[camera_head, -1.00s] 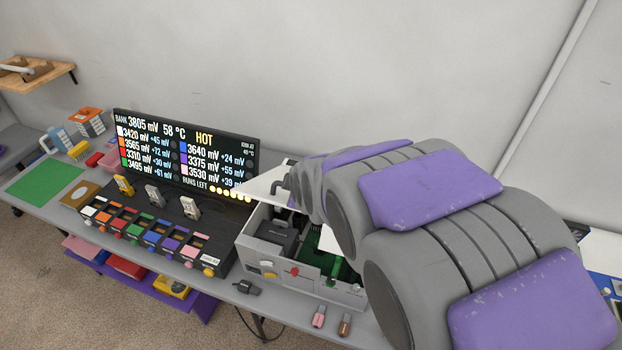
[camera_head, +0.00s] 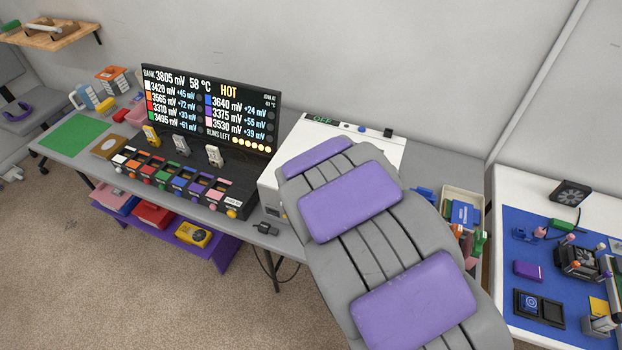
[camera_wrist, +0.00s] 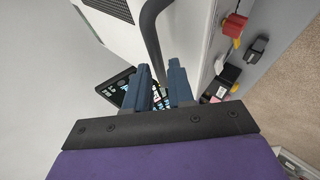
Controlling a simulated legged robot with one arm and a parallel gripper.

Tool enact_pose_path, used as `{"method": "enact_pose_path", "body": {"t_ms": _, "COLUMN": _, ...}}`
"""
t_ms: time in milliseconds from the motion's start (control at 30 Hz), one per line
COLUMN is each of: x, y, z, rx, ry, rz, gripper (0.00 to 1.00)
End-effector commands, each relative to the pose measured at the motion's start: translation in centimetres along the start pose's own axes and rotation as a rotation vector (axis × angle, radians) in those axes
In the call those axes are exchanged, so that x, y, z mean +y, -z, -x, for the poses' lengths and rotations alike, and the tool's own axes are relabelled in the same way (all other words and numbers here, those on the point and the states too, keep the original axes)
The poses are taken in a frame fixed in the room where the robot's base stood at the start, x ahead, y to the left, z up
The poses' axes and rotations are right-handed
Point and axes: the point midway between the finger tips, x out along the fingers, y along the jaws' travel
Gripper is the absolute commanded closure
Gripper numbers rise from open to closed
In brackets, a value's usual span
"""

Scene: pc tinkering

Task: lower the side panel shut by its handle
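The white side panel (camera_head: 297,132) now lies down over the top of the PC case. My arm covers much of it in the head view, so I cannot tell whether it sits fully flush. The panel also fills the upper part of the wrist view (camera_wrist: 190,40). Its dark curved handle (camera_wrist: 152,28) runs down between the two blue fingers of my gripper (camera_wrist: 160,78). The fingers sit close on either side of the handle and appear shut on it. My gripper is hidden behind my arm in the head view.
A lit screen (camera_head: 210,105) and a row of coloured modules (camera_head: 180,180) stand left of the case. A small dark object (camera_head: 265,229) lies at the table's front edge. A bin of parts (camera_head: 462,205) and a blue mat (camera_head: 530,270) are at the right.

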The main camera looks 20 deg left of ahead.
Motion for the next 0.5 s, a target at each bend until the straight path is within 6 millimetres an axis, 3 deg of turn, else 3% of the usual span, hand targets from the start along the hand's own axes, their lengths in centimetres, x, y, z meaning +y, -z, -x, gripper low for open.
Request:
{"method": "enact_pose_path", "body": {"t_ms": 267, "x": 0.2, "y": -0.2, "z": 0.0, "rx": -0.001, "ry": 0.001, "rz": -0.003, "gripper": 0.75}}
{"method": "enact_pose_path", "body": {"t_ms": 500, "x": 0.3, "y": -0.2, "z": 2.2, "rx": 0.0, "ry": -0.001, "rz": -0.005, "gripper": 0.75}}
